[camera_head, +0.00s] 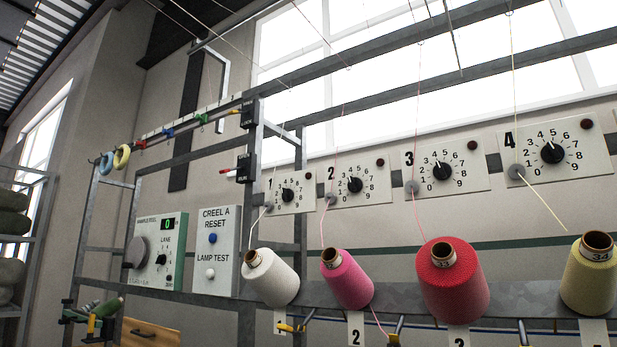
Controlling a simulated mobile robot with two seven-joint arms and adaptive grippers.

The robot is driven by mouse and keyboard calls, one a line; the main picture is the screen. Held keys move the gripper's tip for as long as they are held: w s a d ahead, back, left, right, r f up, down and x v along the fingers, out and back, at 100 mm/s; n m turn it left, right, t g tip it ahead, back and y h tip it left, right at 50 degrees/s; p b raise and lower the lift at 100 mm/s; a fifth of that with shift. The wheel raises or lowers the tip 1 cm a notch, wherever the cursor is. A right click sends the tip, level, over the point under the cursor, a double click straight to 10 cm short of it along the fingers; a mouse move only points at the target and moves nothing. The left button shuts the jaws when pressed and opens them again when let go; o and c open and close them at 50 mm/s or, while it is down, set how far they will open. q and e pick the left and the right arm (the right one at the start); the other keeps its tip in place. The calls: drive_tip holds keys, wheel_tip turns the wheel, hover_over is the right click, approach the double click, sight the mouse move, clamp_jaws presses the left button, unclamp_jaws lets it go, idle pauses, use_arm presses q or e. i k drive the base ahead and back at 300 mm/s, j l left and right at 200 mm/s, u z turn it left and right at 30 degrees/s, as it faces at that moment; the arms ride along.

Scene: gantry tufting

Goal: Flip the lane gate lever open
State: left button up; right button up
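No part is legibly marked as the lane gate lever. A black box (246,167) on the frame post, left of panel 1, has a short white lever with a red tip (230,174) pointing left. Its small lettering is too small to read, so I cannot tell if this is the lane gate lever or whether it is open. Neither of my grippers is in view.
Cones of white (272,281), pink (349,283), red (455,286) and yellow (588,283) yarn stand along the front, threads running upward. Numbered dial panels (445,170) hang behind. A reset panel (212,253) and a lane dial box (165,250) are at left.

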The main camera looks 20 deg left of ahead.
sight(243, 167)
drive_tip(key=j+u, duration=0.1)
drive_tip(key=u, duration=0.4)
drive_tip(key=j+u, duration=0.15)
drive_tip(key=u, duration=0.3)
